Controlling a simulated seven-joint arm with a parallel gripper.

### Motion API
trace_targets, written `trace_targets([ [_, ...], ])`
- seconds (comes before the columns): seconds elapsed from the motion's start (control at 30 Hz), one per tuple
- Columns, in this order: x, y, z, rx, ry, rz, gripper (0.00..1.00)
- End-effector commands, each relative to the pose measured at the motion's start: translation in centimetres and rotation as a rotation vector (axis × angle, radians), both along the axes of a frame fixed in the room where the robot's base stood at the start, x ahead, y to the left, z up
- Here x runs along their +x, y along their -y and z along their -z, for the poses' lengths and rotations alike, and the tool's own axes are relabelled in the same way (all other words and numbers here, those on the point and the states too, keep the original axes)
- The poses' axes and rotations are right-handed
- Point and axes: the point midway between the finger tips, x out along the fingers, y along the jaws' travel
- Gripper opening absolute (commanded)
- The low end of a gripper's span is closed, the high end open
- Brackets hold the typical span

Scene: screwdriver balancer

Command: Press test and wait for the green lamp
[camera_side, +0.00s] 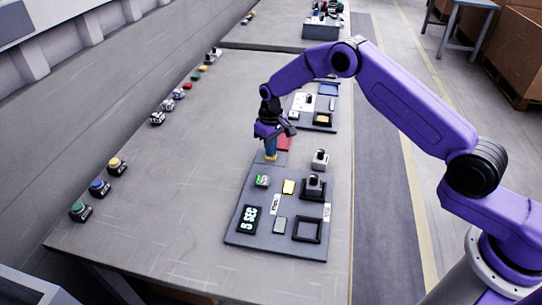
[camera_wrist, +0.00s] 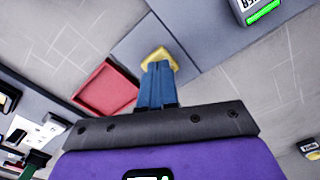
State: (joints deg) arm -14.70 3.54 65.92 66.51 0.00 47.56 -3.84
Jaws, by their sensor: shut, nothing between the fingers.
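My gripper (camera_side: 270,156) is shut and points down at the far end of the grey board (camera_side: 238,228). In the wrist view its blue fingers (camera_wrist: 159,66) are together, with a yellow piece at their tips; I cannot tell whether this belongs to the fingers or lies under them. A small device with a bright green strip (camera_side: 262,181) stands on the board, nearer the camera than my gripper. Its green strip also shows in the wrist view (camera_wrist: 263,18). A black display (camera_side: 249,218) shows white characters ending in "SEC". I cannot make out a label reading test.
A red tray (camera_side: 284,142) lies beside my gripper. Several coloured buttons, one green (camera_side: 79,210), line the table's left side. The table between is clear.

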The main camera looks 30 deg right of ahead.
Motion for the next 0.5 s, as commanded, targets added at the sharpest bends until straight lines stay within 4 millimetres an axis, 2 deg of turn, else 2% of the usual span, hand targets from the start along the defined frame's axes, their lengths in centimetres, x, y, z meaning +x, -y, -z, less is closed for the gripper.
trace_targets([
  [0.17, 0.0, 0.0, -0.3, 0.000, 0.001, 0.000, 0.00],
  [0.5, 0.0, 0.0, -2.6, 0.000, 0.000, 0.000, 0.00],
])
